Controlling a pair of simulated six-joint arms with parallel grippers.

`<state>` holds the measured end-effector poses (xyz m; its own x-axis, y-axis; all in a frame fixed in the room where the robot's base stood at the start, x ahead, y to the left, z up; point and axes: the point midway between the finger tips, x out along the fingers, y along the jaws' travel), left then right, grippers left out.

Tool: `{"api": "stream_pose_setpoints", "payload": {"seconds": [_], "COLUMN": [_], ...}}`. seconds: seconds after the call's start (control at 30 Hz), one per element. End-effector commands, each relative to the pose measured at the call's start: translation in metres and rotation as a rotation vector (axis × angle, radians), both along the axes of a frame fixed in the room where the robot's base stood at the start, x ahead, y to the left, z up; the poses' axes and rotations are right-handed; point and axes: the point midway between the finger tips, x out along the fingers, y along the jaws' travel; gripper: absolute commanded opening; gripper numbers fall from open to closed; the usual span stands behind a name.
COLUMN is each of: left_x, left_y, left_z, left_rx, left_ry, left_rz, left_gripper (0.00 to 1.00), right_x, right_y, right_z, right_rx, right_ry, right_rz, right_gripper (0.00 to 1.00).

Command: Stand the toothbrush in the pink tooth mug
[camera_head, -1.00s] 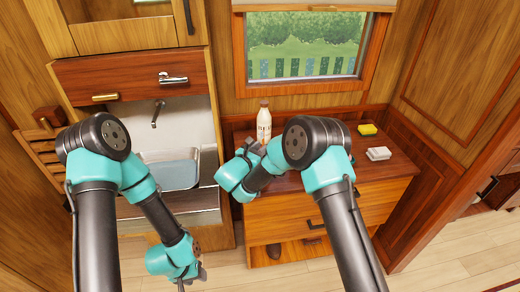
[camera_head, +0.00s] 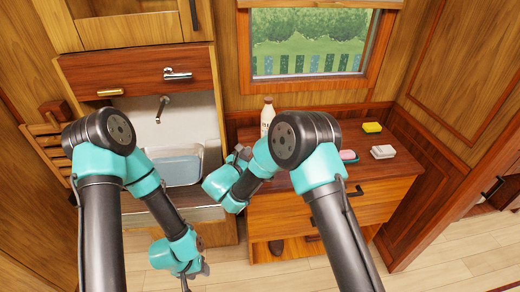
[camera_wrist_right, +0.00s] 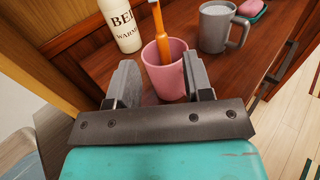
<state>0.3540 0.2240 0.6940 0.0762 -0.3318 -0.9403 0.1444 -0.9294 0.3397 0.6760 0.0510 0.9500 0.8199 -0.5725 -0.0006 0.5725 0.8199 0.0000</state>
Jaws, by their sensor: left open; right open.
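In the right wrist view the pink tooth mug (camera_wrist_right: 176,86) stands upright on the wooden cabinet top. The orange toothbrush (camera_wrist_right: 159,38) stands in it, leaning slightly, with its upper end cut off by the frame's top edge. My right gripper (camera_wrist_right: 160,80) is open, its fingers apart near the mug's near side; the right finger covers part of the mug. In the head view my right gripper (camera_head: 241,156) is at the cabinet's left edge, and the mug and toothbrush are hidden behind my arm. My left gripper (camera_head: 194,275) is open and low, in front of the sink unit.
A white bottle (camera_head: 267,115) stands at the cabinet's back, left of the mug in the wrist view. A grey mug (camera_wrist_right: 214,30) is right of it. A pink soap on a teal dish (camera_head: 348,156), a yellow sponge (camera_head: 372,127) and a white block (camera_head: 382,152) lie further right.

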Motion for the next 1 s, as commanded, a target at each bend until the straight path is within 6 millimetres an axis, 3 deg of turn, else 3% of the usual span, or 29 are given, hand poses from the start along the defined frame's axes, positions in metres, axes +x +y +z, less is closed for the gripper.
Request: {"api": "stream_pose_setpoints", "payload": {"seconds": [0.5,1.0], "left_x": [0.0,0.0], "left_y": [0.0,0.0], "left_z": [0.0,0.0], "left_rx": [0.0,0.0], "left_ry": [0.0,0.0], "left_rz": [0.0,0.0], "left_gripper": [0.47,0.47], "right_x": [-0.075,-0.084], "right_y": [0.048,0.052], "right_z": [0.0,0.0], "right_rx": [-0.001,0.0], "right_ry": [0.0,0.0], "right_rz": [-0.007,-0.012], "right_gripper": [0.46,0.46]}}
